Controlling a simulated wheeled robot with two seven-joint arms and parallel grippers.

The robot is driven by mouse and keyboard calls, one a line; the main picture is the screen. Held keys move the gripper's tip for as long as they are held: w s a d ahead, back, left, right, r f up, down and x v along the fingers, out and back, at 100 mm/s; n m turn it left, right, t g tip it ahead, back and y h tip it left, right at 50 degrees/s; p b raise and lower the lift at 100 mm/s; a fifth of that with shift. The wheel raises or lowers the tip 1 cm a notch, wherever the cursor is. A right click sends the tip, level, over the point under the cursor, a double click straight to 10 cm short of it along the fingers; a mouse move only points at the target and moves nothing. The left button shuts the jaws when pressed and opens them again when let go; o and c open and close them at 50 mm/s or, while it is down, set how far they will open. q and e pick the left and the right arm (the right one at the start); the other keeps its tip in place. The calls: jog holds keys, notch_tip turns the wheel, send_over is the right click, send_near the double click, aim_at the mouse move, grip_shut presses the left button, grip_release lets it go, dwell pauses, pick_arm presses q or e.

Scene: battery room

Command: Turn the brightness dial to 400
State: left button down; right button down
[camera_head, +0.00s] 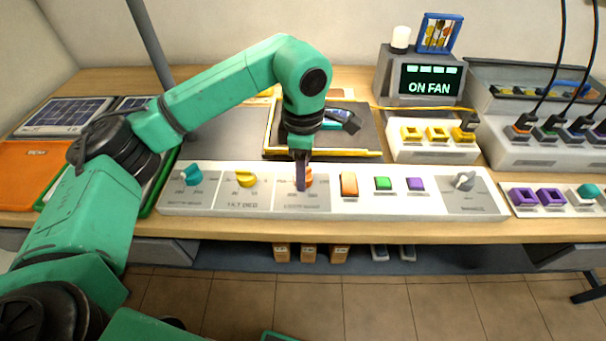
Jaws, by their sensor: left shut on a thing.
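A long white control panel (330,206) lies along the table's front edge. It carries a teal dial (192,174), a yellow dial (246,177), an orange dial (308,176) and a grey dial (465,182). My left gripper (301,183) points down over the orange dial and is shut on it; its dark fingers hide part of that dial. The label under the orange dial and its scale numbers are too small to read surely, so its setting cannot be told. My right gripper is not in view.
Orange, green and purple buttons (415,184) stand right of the orange dial. Behind are a display reading "ON FAN" (430,82) and a dark yellow-edged tray (365,140). Blocks with yellow (437,133) and purple parts (550,196) lie right. An orange tray (38,182) lies left.

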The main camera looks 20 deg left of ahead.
pick_arm(q)
jog(key=m+b, duration=0.1)
jog(key=m, duration=0.2)
jog(key=shift+w+m, duration=0.1)
jog(key=shift+m, duration=0.2)
jog(key=shift+r+m+b, duration=0.15)
jog(key=shift+m+b, duration=0.4)
jog(key=shift+m, duration=1.45)
jog(key=shift+c, duration=1.5)
grip_release()
notch_tip(320, 180, up, 14)
jog(key=p, duration=0.2)
jog(key=shift+r, duration=0.25)
